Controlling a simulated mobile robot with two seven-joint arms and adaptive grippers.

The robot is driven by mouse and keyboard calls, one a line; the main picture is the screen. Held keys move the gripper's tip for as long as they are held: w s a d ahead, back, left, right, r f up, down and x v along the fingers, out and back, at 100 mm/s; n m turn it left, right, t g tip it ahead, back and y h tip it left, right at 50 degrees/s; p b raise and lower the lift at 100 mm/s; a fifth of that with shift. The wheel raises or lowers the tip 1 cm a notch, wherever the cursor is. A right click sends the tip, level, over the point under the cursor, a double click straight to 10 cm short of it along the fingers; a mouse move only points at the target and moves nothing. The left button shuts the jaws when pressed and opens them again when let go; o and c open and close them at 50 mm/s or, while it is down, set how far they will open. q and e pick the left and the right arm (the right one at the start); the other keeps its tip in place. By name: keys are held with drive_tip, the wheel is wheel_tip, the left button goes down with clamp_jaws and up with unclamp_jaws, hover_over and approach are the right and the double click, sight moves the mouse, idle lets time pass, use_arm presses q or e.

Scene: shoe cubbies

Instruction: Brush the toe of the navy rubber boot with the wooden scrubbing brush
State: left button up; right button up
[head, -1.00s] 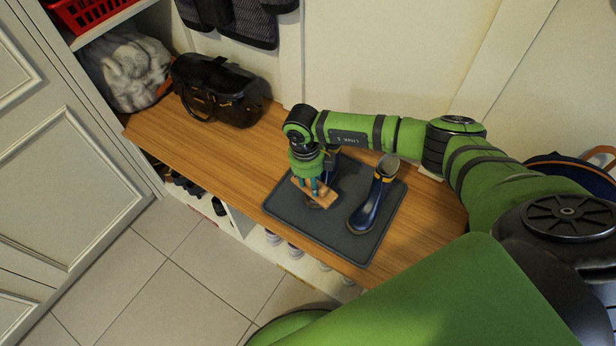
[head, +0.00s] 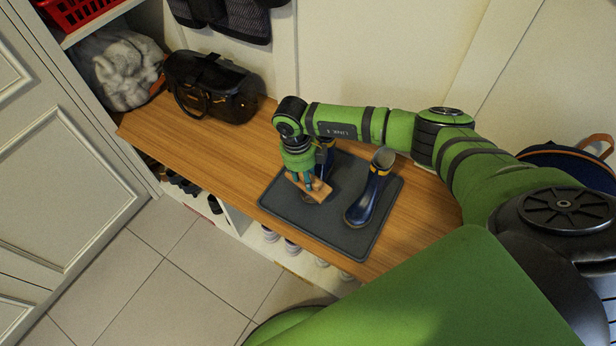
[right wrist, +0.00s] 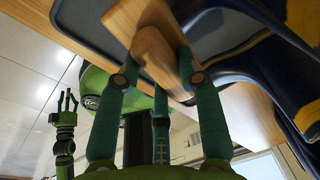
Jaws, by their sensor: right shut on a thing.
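My right gripper (head: 307,180) is shut on the wooden scrubbing brush (head: 321,191), whose block sticks out past the fingers over the mat. In the right wrist view, the gripper (right wrist: 157,70) grips the brush's wooden grip (right wrist: 154,52). One navy rubber boot (head: 328,158) stands behind the gripper, mostly hidden; its toe is covered by the brush and hand, so contact cannot be told. A second navy boot (head: 367,200) with a yellow band stands upright to the right, apart from the brush. My left gripper (right wrist: 67,100) shows small in the right wrist view, fingers spread and empty.
The boots stand on a dark grey mat (head: 282,205) on the wooden bench (head: 180,150). A black bag (head: 210,85) sits at the bench's back left. Shoes fill the cubbies below. The bench between bag and mat is clear.

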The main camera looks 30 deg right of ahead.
drive_tip(key=shift+w+a+b, duration=0.2)
drive_tip(key=shift+w, duration=0.25)
drive_tip(key=shift+w+a+b, duration=0.15)
drive_tip(key=shift+w+a, duration=0.05)
drive_tip(key=shift+w, duration=0.25)
drive_tip(key=shift+s+r+p, duration=0.15)
drive_tip(key=shift+s+p, duration=0.05)
drive_tip(key=shift+p, duration=0.1)
drive_tip(key=shift+s+d+p, duration=0.25)
drive_tip(key=shift+p, duration=0.05)
drive_tip(key=shift+s+d+p, duration=0.3)
drive_tip(key=shift+s+p, duration=0.05)
drive_tip(key=shift+s, duration=0.15)
use_arm(q)
drive_tip(key=shift+s+r, duration=0.2)
drive_tip(key=shift+w, duration=0.15)
